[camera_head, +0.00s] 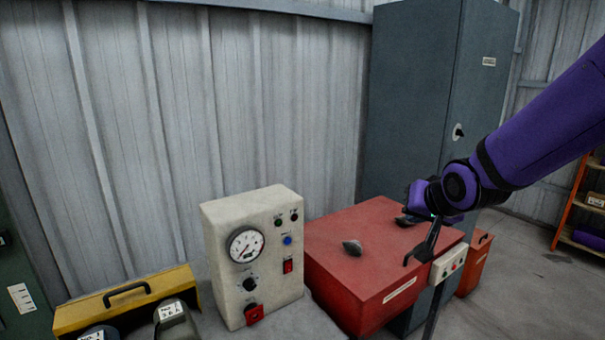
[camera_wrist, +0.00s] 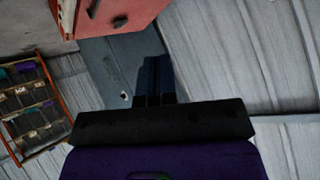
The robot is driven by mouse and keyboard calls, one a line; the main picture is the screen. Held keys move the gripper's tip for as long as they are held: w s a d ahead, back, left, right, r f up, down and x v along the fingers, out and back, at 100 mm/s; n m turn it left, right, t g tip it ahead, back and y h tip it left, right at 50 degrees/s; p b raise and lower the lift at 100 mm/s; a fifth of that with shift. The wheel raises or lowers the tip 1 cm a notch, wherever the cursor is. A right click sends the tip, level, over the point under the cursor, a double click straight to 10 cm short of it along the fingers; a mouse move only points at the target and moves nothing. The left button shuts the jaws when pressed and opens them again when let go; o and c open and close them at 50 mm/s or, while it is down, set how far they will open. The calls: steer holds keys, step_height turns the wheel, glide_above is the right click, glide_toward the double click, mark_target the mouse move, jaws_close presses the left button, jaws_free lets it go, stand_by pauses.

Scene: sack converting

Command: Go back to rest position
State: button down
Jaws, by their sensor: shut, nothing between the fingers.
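My purple arm reaches in from the right in the head view. Whether the fingers touch the box cannot be told. In the wrist view my gripper (camera_wrist: 156,75) shows its dark fingers shut together with nothing between them. The red box (camera_wrist: 140,12) also shows upside down at the top of the wrist view.
A tall grey cabinet (camera_head: 410,100) stands behind. Floor at right is clear before an orange shelf (camera_head: 562,222).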

steer(key=s+d+r+n+g, duration=0.1)
steer(key=s+d+r, duration=0.1)
steer(key=s, duration=0.6)
steer(key=s+d+r+g+h, duration=0.1)
steer(key=s+d+r, duration=0.2)
steer(key=s, duration=0.5)
steer(key=s+d+r+n+g, duration=0.1)
steer(key=s+r, duration=0.3)
steer(key=s, duration=0.5)
steer(key=shift+d+n+g+h, duration=0.3)
steer(key=shift+d+g, duration=0.3)
steer(key=shift+d, duration=0.2)
steer(key=shift+w, duration=0.1)
